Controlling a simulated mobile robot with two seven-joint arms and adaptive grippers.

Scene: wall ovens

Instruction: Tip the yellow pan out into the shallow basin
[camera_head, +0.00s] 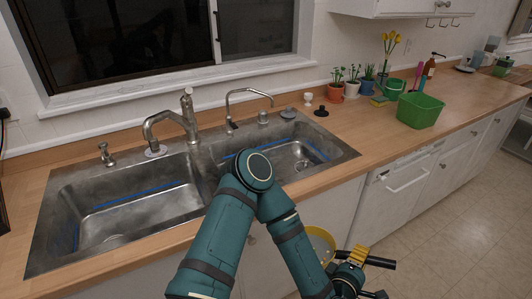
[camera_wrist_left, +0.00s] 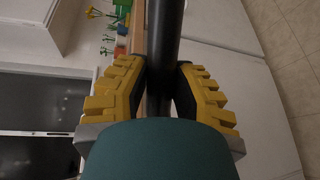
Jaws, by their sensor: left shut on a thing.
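The yellow pan (camera_head: 321,239) hangs low in front of the counter in the head view, below the counter top and partly hidden by my left forearm. What is inside it is too small to tell. My left gripper (camera_head: 362,262) is shut on the pan's black handle (camera_head: 382,263). In the left wrist view the dark handle (camera_wrist_left: 166,35) runs between the yellow-ridged fingers of the gripper (camera_wrist_left: 165,75). The steel sink has a left basin (camera_head: 130,211) and a right basin (camera_head: 312,149); the right one looks shallower. My right gripper is out of view.
Two taps (camera_head: 190,118) (camera_head: 231,124) stand behind the basins. The counter (camera_head: 365,127) beside the sink is mostly clear.

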